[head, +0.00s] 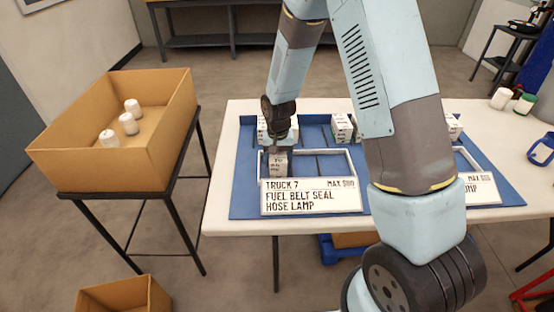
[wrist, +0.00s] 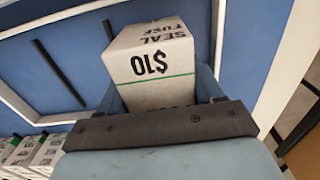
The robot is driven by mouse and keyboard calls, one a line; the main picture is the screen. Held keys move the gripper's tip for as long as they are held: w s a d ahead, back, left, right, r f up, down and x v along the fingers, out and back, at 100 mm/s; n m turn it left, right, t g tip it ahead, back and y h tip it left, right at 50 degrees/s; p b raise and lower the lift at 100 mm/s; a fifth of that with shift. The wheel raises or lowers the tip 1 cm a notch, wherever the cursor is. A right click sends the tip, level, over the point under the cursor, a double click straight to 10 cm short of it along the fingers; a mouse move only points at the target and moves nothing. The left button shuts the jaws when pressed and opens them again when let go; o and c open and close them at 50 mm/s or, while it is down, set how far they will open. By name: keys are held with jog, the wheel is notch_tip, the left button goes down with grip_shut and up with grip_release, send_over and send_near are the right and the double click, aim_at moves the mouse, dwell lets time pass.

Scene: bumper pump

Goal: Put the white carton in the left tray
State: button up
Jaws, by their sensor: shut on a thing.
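My gripper (head: 278,150) points down over the left tray and is shut on a white carton (head: 277,166). In the wrist view the carton (wrist: 152,62) sits between my fingers, with "SEAL", "$10" and a green line on it. The left tray (head: 350,165) is a white-rimmed frame on the blue mat, behind a sign reading "TRUCK 7, FUEL BELT SEAL HOSE LAMP". The carton is at the tray's left side. I cannot tell whether it touches the tray floor. My arm partly hides the right tray (head: 466,156).
More white cartons (head: 342,127) stand at the back of the blue mat (head: 240,185); some show in the wrist view (wrist: 35,152). A cardboard box (head: 100,170) with white bottles stands on a side stand at left. Two bottles (head: 501,98) are at the table's right.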

jog(key=shift+f, duration=0.1)
jog(key=o, duration=1.4)
jog(key=shift+r, duration=0.2)
notch_tip(320, 180, up, 12)
jog(key=shift+r, duration=0.1)
jog(key=s+d+r+t, duration=0.1)
jog(key=s+d+r, duration=0.45)
jog(key=r, duration=0.35)
jog(key=s+d+r+t, duration=0.2)
jog(key=s+d+r, duration=0.3)
jog(key=r, duration=0.4)
jog(key=s+d+r+t, duration=0.1)
jog(key=s+d+r, duration=0.2)
jog(key=s, duration=0.4)
jog(key=s+d+r+t, duration=0.1)
jog(key=s+d+r, duration=0.3)
jog(key=s, duration=0.4)
jog(key=shift+d+r+t, duration=0.25)
jog(key=shift+d+t, duration=0.05)
jog(key=shift+d, duration=0.15)
